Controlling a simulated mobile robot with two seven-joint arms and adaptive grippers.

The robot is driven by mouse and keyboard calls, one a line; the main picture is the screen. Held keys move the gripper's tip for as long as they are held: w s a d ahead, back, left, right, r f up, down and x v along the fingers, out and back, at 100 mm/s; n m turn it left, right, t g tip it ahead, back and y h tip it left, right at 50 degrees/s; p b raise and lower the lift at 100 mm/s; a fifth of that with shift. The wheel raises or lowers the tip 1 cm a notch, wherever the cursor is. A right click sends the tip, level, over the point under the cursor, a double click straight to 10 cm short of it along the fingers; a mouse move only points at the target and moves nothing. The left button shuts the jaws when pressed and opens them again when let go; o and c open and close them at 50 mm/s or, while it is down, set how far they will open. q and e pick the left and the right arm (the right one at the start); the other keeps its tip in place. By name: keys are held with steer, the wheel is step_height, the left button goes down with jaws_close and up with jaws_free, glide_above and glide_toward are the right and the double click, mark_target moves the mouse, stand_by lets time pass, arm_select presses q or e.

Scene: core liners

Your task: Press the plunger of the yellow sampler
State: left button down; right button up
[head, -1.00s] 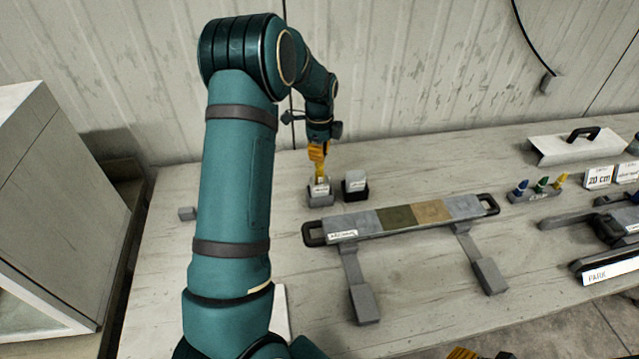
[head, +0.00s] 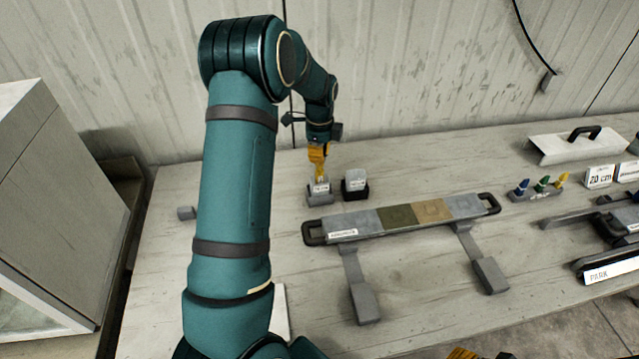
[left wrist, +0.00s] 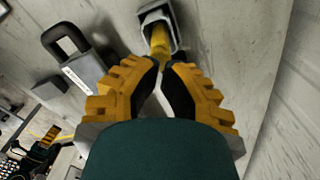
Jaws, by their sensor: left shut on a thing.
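A slim yellow sampler (head: 320,171) stands about upright with its lower end in a small grey holder (head: 321,199) with a white label. My left gripper (head: 319,160) is above it, pointing down and shut on its upper part. In the left wrist view the yellow sampler (left wrist: 159,38) runs from between the fingertips (left wrist: 164,62) into the grey holder (left wrist: 152,14). The fingers hide its top, so I cannot see the plunger. Only an orange bit of my right gripper (head: 462,353) shows at the bottom edge; its fingers are hidden.
A second grey block in a dark base (head: 355,183) stands close right of the holder. A long core tray (head: 350,223) with black handles lies in front. A rack (head: 540,194) with blue, green and yellow pieces is at the right. The table's left part is mostly clear.

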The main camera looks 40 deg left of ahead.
arm_select(q)
steer(key=shift+s+f+b, duration=0.1)
steer(key=shift+f+b, duration=1)
steer(key=shift+f, duration=0.7)
stand_by(0.5)
steer(key=shift+r, duration=0.15)
steer(key=shift+r+p, duration=2.35)
steer(key=shift+r, duration=1.1)
steer(key=shift+f, duration=0.1)
